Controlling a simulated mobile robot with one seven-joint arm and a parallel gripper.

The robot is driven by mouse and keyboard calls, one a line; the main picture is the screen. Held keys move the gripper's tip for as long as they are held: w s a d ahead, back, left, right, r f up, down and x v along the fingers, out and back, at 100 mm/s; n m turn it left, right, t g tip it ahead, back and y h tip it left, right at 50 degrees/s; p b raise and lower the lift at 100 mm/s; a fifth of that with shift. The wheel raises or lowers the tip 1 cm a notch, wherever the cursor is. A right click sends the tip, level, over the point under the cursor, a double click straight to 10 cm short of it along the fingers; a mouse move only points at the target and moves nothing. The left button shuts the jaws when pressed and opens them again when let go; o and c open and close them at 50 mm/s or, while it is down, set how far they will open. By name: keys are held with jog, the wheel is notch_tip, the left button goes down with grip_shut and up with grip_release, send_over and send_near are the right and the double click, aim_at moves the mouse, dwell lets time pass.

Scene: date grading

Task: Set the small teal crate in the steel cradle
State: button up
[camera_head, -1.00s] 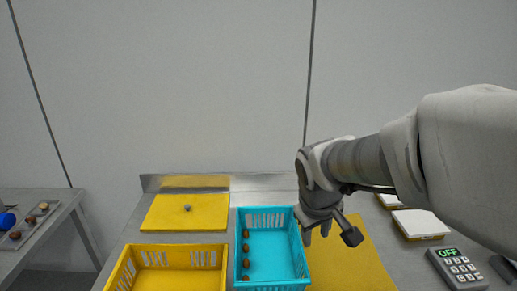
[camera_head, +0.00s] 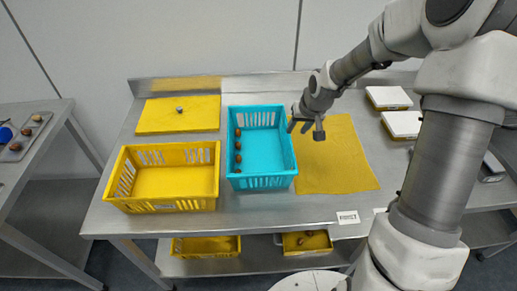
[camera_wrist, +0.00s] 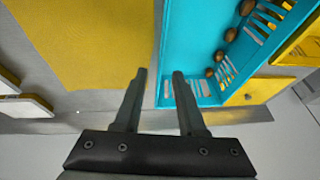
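The teal crate (camera_head: 236,178) sits on the steel table, with several brown dates along its left side. In the wrist view the teal crate (camera_wrist: 182,50) fills the upper middle, its dates to the right. My gripper (camera_head: 305,129) is beside the crate's right wall, near the far right corner. In the wrist view my gripper (camera_wrist: 158,74) is open, its two fingers apart and pointing toward the crate's edge. The wall lies in line with the gap. I cannot tell whether a finger touches it. I cannot make out a steel cradle.
A yellow crate (camera_head: 207,185) stands close left of the teal one. A yellow board (camera_head: 200,115) with a small knob lies behind. A yellow mat (camera_head: 340,165) lies right. White-topped yellow boxes (camera_head: 403,124) stand at the far right. A side table (camera_head: 45,140) is left.

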send_over(286, 145)
jog(key=s+d, duration=0.1)
jog(key=s, duration=0.1)
notch_tip(286, 145, down, 6)
jog(key=shift+w+x, duration=0.15)
jog(key=shift+x, duration=1.15)
jog(key=shift+w+x, duration=0.2)
jog(key=shift+x, duration=1.1)
jog(key=shift+a+r, duration=0.1)
jog(key=shift+r, duration=0.05)
grip_shut()
